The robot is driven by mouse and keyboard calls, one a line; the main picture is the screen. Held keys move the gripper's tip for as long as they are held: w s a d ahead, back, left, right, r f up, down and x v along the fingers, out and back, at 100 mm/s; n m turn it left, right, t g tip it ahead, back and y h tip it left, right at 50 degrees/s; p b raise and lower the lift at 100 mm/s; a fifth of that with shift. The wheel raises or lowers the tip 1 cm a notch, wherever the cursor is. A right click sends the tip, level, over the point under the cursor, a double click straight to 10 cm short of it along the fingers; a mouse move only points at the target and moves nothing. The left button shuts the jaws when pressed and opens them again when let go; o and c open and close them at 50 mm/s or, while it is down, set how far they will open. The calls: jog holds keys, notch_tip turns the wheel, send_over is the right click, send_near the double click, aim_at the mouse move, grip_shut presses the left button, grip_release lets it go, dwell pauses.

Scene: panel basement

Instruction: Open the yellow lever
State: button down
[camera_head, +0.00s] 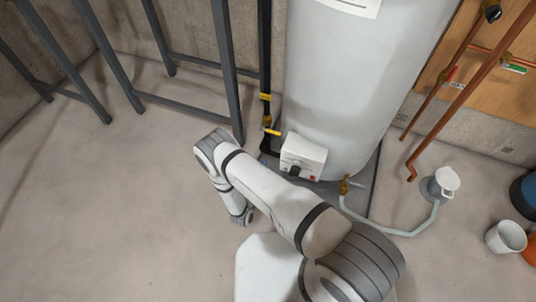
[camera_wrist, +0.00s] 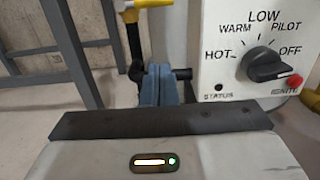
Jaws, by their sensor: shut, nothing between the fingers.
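The yellow lever (camera_head: 271,131) sits on a valve of the black vertical pipe (camera_head: 264,60), left of the water heater's control box. It points sideways, across the pipe. In the wrist view the yellow lever (camera_wrist: 152,3) shows at the top edge, partly cut off, with a dark pipe running down from it. My gripper (camera_wrist: 157,70) shows there with its blue-grey fingers together and empty. The fingertips appear below the lever in the picture, apart from it, and overlap the dark pipe.
The white control box (camera_head: 303,156) with its dial (camera_wrist: 268,64) stands close right of my fingers. The heater tank (camera_head: 345,80) is behind it. Grey metal frames (camera_head: 225,70) stand at left. Floor at left is clear.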

aim_at(271, 131)
jog(key=w+d+r, duration=0.1)
jog(key=w, duration=0.2)
jog(key=w+d+r+b, duration=0.1)
jog(key=w, duration=0.2)
jog(key=w+d+r+b, duration=0.1)
jog(key=w, duration=0.2)
jog(key=shift+d+r, duration=0.15)
jog(key=shift+d, duration=0.2)
jog(key=shift+w+r, duration=0.1)
jog(key=shift+r, duration=0.45)
